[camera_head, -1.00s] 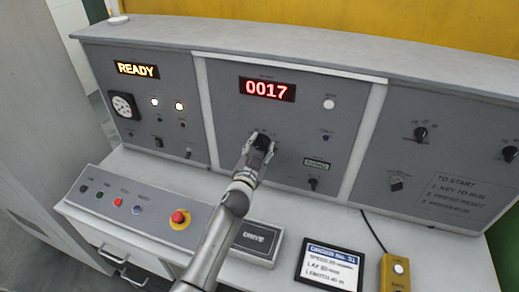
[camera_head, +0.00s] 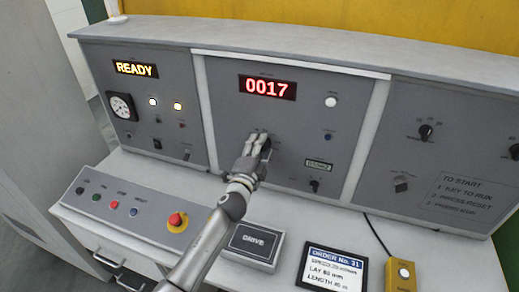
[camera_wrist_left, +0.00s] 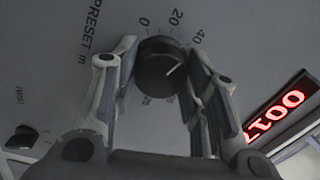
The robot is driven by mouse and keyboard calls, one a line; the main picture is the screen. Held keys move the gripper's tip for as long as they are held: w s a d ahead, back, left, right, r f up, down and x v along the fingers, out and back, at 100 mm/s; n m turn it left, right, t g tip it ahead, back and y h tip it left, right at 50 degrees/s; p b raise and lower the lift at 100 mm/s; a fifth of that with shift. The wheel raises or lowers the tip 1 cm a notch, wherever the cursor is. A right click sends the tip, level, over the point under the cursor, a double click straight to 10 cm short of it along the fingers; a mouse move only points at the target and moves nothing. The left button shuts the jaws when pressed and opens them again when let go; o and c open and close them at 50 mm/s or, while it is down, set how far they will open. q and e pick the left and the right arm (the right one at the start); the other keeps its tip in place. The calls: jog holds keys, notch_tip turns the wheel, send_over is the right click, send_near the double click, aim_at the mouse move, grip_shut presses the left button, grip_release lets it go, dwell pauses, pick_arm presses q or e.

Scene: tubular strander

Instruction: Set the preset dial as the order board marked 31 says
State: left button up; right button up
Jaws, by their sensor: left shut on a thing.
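The black preset dial (camera_wrist_left: 160,68) sits between the two fingers of my left gripper (camera_wrist_left: 163,82) in the left wrist view. The fingers are shut on its sides. Its white pointer line slants to the upper right, roughly towards the 40 mark on the panel; 0, 20 and "PRESET m" are also legible. In the head view my left gripper (camera_head: 257,142) is at the centre panel and mostly hides the dial. The order board (camera_head: 333,268) lies on the desk, headed "ORDER No. 31", with speed, lay and length lines in small, partly blurred print. My right gripper is out of view.
A red display (camera_head: 267,87) above the dial reads 0017, and another (camera_head: 135,68) reads READY. A small knob (camera_head: 314,186) is to the dial's lower right. A red emergency button (camera_head: 177,221), a DRIVE box (camera_head: 253,243) and a yellow box (camera_head: 401,273) are on the desk.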

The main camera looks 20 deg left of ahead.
pick_arm(q)
jog(key=shift+f+m, duration=0.1)
jog(key=shift+m, duration=0.5)
jog(key=o, duration=1)
jog(key=shift+o, duration=0.2)
jog(key=s, duration=1.2)
jog(key=shift+f, duration=0.25)
jog(key=shift+a, duration=0.1)
